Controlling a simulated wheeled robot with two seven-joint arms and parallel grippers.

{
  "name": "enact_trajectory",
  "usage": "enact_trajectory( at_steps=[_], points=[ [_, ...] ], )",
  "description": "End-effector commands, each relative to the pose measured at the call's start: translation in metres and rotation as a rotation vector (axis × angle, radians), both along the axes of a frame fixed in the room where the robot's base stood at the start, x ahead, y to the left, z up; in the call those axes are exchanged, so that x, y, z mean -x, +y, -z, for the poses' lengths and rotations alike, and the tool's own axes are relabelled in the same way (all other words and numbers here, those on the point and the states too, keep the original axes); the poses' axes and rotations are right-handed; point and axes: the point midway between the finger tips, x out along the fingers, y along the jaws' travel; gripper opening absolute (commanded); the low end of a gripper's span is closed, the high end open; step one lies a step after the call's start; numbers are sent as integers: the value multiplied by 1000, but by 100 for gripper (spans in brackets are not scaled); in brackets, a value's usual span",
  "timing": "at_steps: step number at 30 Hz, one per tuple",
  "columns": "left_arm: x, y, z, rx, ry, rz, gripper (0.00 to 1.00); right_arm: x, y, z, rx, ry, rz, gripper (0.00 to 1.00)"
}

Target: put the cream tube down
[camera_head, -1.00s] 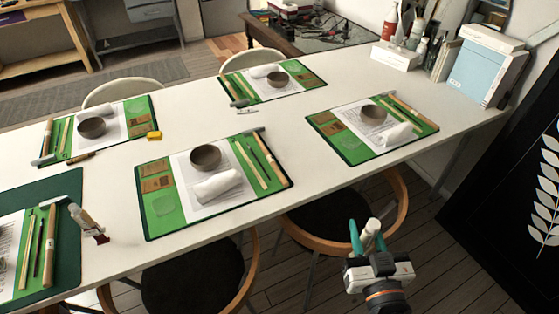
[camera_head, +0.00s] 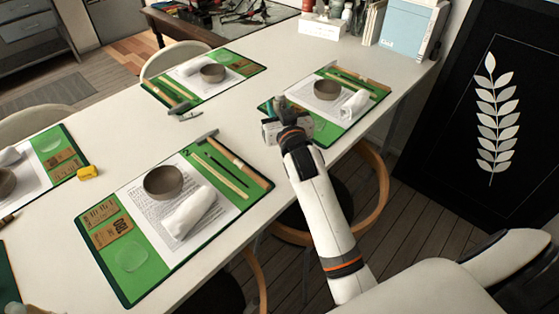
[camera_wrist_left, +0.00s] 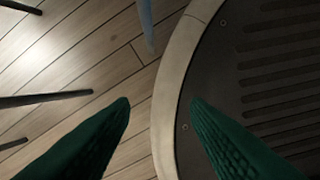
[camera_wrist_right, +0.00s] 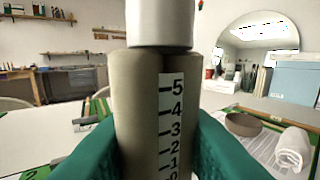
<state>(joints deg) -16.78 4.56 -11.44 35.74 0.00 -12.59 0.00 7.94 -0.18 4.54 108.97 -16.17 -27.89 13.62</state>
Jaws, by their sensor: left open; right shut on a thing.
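The cream tube (camera_wrist_right: 135,110) fills the middle of the right wrist view. It has a pair of beige barrels, a number scale on a white strip and a pale grey cap at the top, and looks upright. My right gripper (camera_head: 282,108) is shut on it, with a green finger on each side. In the head view the gripper is over the table's front part, at the left edge of the right-hand green mat (camera_head: 356,125), and mostly hides the tube. My left gripper (camera_wrist_left: 160,104) is open and empty above the wooden floor; it is outside the head view.
The white table (camera_head: 240,133) has bare space between the mats. The right-hand mat bears a bowl (camera_head: 327,89) and a rolled white cloth (camera_head: 354,104). A nearer mat (camera_head: 125,280) bears another bowl (camera_head: 163,181) and tools. A yellow block (camera_head: 87,173) lies at left.

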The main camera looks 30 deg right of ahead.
Motion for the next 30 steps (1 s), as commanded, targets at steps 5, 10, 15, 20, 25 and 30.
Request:
enact_trajectory(
  at_steps=[5,10,15,20,25,30],
  points=[
    [13,-5,7,5,18,0,43,-23,-15,-9,0,-1,29,0],
    [14,-4,11,4,19,-1,43,-25,-16,20,-1,6,33,0],
    [11,-1,14,2,16,1,43,-25,-16,44,0,2,33,0],
    [9,-1,16,0,13,1,43,-24,-15,61,-1,2,32,0],
    [7,0,19,0,11,1,43,-24,-16,83,0,1,32,0],
    [7,1,19,-1,10,1,43,-24,-16,85,1,-2,32,0]
  ],
)
